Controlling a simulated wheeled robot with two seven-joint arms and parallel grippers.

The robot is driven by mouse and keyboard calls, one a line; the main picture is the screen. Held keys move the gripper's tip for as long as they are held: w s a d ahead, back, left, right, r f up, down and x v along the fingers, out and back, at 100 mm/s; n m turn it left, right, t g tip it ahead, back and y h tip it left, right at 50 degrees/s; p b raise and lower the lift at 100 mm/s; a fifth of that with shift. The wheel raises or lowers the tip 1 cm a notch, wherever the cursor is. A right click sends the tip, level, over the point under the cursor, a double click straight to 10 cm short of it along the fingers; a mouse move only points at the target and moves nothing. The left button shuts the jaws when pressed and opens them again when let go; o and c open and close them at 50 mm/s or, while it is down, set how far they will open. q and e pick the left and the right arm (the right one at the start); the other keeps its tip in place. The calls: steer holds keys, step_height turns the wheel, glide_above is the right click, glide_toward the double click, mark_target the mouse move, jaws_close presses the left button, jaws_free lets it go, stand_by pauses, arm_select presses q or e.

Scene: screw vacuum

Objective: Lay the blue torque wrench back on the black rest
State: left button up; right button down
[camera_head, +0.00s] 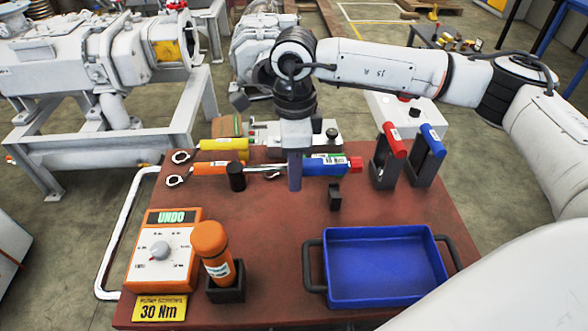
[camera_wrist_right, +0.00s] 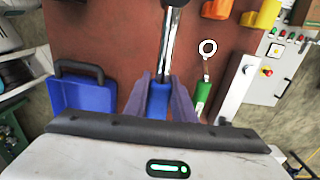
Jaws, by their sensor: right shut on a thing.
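The blue torque wrench (camera_head: 325,167) lies level across the picture, with a red end at right and a metal shaft towards a black head (camera_head: 236,178) at left. My right gripper (camera_head: 294,183) points down and is shut on its blue handle. In the right wrist view the handle (camera_wrist_right: 158,99) sits between the two fingers (camera_wrist_right: 159,103). A small black rest (camera_head: 335,198) stands on the table, just in front of the wrench's handle. The wrench appears above the table; I cannot tell how high. My left gripper is out of view.
Behind the wrench lie an orange-handled wrench (camera_head: 211,168) and a yellow one (camera_head: 224,144). A blue tray (camera_head: 385,299) is at front right. An orange tool (camera_head: 211,247) in a black holder and a control box (camera_head: 160,252) are at front left. Red (camera_head: 394,140) and blue (camera_head: 433,140) tools stand right.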

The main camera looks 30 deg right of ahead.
steer(key=b, duration=0.4)
glide_above(294, 204)
steer(key=shift+f, duration=2.15)
steer(key=shift+f+b, duration=0.3)
steer(key=shift+f, duration=0.1)
steer(key=shift+b, duration=0.3)
steer(key=shift+f, duration=0.1)
steer(key=shift+f+b, duration=0.5)
steer(key=shift+b, duration=0.1)
steer(key=shift+f+b, duration=0.25)
steer(key=shift+b, duration=0.05)
